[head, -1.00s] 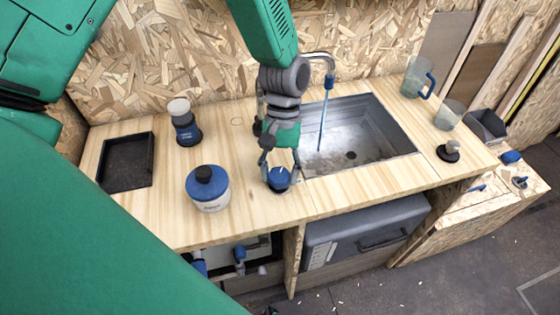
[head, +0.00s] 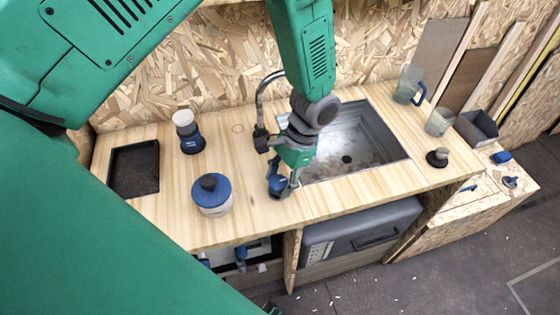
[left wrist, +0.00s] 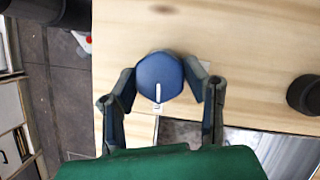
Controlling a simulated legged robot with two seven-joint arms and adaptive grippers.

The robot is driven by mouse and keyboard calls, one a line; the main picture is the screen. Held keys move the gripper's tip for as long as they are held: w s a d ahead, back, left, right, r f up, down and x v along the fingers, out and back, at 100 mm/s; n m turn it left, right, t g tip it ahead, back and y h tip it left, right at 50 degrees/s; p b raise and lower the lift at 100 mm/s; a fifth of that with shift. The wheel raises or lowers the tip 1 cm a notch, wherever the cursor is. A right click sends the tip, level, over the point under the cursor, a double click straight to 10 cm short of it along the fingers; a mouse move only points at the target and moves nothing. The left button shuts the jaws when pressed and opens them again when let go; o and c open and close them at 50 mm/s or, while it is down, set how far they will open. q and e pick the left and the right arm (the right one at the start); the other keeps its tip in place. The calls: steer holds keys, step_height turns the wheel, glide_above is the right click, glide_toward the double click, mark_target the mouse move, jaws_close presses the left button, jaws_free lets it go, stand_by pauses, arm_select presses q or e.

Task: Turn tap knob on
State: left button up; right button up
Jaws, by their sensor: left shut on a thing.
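The tap knob (head: 276,187) is a round blue knob on the wooden counter, in front of the sink's left end. My left gripper (head: 284,189) is shut on it from above. In the left wrist view the knob (left wrist: 160,76) sits between the two fingers (left wrist: 174,88), and its white mark points toward the palm. The tap's curved pipe (head: 266,86) rises behind the gripper; its outlet is hidden by my arm. The metal sink (head: 385,158) is to the right. I cannot see whether water runs. My right gripper is not in view.
A blue and white jar (head: 212,198), a white-topped blue container (head: 187,132) and a black tray (head: 134,168) stand left of the gripper. A jug (head: 408,86), a clear cup (head: 438,122) and a dark stopper-like object (head: 438,157) stand right of the sink.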

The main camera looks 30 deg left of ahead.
arm_select(q)
steer(key=shift+w+r+m, duration=0.1)
steer(key=shift+w+m, duration=0.15)
steer(key=shift+m, duration=0.25)
steer(key=o, duration=1.1)
steer(key=shift+o, duration=0.2)
steer(key=shift+s, duration=0.1)
steer(key=v, duration=1.1)
steer(key=shift+d+r, duration=0.35)
